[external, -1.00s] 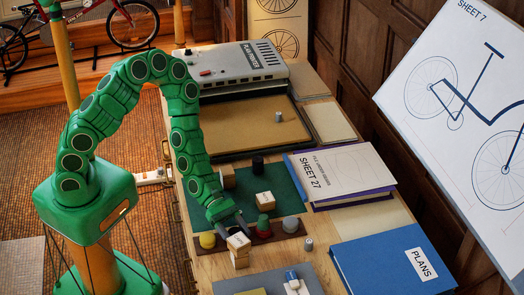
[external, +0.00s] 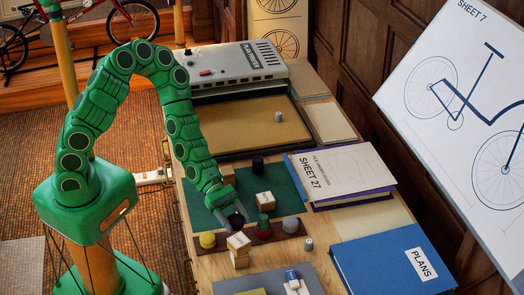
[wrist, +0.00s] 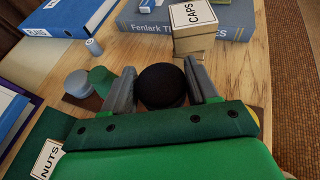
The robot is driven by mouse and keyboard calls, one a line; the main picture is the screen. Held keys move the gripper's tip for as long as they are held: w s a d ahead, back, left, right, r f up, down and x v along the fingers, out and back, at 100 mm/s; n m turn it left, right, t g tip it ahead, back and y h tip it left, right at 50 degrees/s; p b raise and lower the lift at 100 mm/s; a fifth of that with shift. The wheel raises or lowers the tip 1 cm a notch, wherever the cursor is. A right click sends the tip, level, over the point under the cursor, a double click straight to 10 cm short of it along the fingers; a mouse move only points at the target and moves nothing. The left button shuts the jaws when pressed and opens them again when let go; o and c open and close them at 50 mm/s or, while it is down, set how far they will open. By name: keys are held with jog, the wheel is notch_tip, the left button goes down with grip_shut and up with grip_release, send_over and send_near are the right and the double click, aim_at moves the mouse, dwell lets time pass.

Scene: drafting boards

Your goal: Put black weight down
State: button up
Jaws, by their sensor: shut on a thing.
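My gripper (wrist: 163,88) is shut on a black round weight (wrist: 161,82), with one grey finger on each side of it. In the external view the gripper (external: 237,219) is over the brown strip (external: 262,238), between a yellow weight (external: 207,240) and a green weight (external: 265,228). A grey weight (external: 290,225) sits at the strip's right end. The underside of the black weight is hidden, so I cannot tell whether it touches the strip. The green weight (wrist: 103,80) and grey weight (wrist: 77,84) also show in the wrist view.
A box labelled CAPS (external: 239,242) is stacked on another box close in front of my gripper. A NUTS box (wrist: 47,160) and a black cylinder (external: 257,163) are on or by the green mat (external: 205,205). A small grey cylinder (external: 308,244) stands right of the strip.

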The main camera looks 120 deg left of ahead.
aim_at(235, 218)
jog(key=shift+r, duration=2.1)
